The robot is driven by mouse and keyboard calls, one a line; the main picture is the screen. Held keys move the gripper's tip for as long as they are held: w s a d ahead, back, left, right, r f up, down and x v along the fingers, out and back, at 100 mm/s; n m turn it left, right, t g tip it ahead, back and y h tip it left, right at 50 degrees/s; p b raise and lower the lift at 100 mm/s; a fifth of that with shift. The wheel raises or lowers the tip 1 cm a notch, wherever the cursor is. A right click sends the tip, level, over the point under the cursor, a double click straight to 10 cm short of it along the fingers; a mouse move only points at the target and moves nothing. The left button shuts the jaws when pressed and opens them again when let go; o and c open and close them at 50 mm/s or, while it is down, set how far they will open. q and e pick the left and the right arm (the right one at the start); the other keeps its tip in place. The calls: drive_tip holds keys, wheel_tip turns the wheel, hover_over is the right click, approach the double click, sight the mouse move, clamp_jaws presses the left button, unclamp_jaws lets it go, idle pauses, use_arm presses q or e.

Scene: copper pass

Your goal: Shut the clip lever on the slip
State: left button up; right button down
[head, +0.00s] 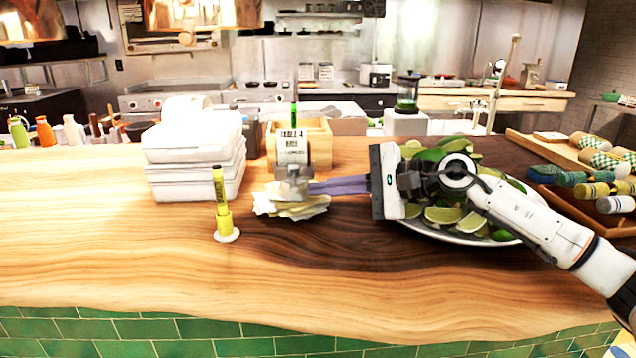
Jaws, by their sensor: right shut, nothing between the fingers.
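A white slip (293,149) with black print, reading "TABLE 4" on its top line, stands upright in front of a wooden box. Below it is a small grey metal clip (292,178); its lever cannot be made out clearly. The clip is above a stack of pale, uneven paper pieces (290,206). My right gripper (312,187) comes in from the right, its fingers shut and empty. The fingertips are right beside the clip, at the level of its lower part; whether they touch it I cannot tell. My left gripper is not in view.
A yellow marker (222,212) stands on a round base at the front left. White stacked containers (195,160) stand behind it. A metal bowl of limes (455,234) is under and behind my right arm. A wooden tray (600,218) holds rolls at right.

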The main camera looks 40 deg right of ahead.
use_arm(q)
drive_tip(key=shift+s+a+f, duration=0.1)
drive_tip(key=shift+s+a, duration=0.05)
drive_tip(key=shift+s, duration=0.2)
use_arm(e)
drive_tip(key=shift+w+a+f, duration=0.15)
drive_tip(key=shift+w+a, duration=0.25)
drive_tip(key=shift+w, duration=0.1)
use_arm(q)
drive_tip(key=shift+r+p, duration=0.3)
drive_tip(key=shift+p, duration=0.15)
use_arm(e)
drive_tip(key=shift+r+m, duration=0.2)
drive_tip(key=shift+m, duration=0.1)
